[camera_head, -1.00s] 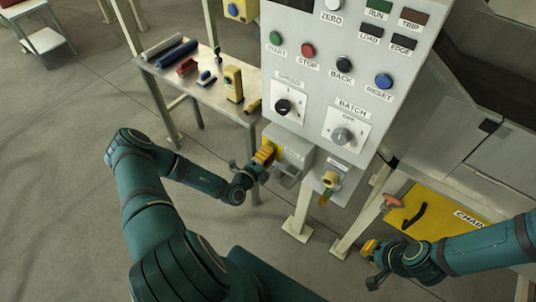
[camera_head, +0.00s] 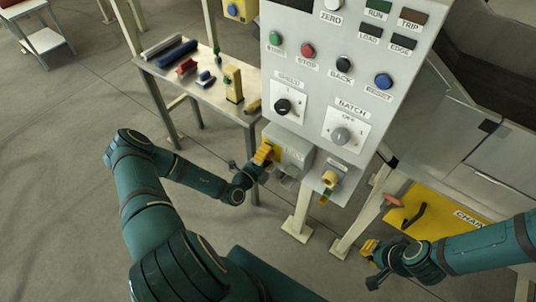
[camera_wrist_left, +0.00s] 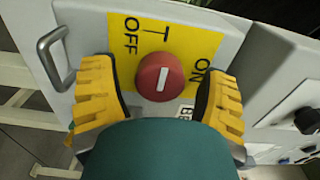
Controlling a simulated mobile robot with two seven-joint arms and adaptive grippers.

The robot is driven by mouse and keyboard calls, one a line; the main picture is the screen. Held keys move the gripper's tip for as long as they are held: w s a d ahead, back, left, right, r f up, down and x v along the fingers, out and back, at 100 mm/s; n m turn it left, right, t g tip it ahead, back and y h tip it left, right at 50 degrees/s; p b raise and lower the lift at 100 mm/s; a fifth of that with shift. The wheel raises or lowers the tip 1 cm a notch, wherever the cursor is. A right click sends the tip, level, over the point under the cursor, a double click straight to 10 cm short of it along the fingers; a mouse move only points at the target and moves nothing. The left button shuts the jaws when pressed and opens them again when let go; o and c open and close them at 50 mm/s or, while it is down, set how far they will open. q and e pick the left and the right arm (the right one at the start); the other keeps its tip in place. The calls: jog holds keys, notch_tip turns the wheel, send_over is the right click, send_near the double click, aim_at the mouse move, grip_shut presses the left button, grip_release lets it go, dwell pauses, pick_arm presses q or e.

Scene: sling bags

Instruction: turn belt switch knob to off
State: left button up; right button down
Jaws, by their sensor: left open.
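The belt switch knob (camera_wrist_left: 160,77) is round and red with a white bar, in the middle of the left wrist view. The bar stands nearly upright in that view, its top tilted slightly right. The knob sits on a yellow plate (camera_wrist_left: 188,45) with OFF at upper left and ON at right. My left gripper (camera_wrist_left: 160,72) is open, with one yellow finger on each side of the knob and gaps visible. In the head view, my left gripper (camera_head: 262,154) is at the grey switch box (camera_head: 291,144), hiding the knob. My right gripper (camera_head: 370,250) is at lower right; its opening is unclear.
The control panel (camera_head: 312,70) with buttons and dials rises above the box. A metal handle (camera_wrist_left: 48,60) is on the box's left in the wrist view. A bench (camera_head: 165,75) with tools stands at left. A yellow chain panel (camera_head: 432,210) is beside my right gripper.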

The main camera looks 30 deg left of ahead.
pick_arm(q)
jog(key=s+a, duration=0.1)
jog(key=s, duration=1)
jog(key=shift+s, duration=0.4)
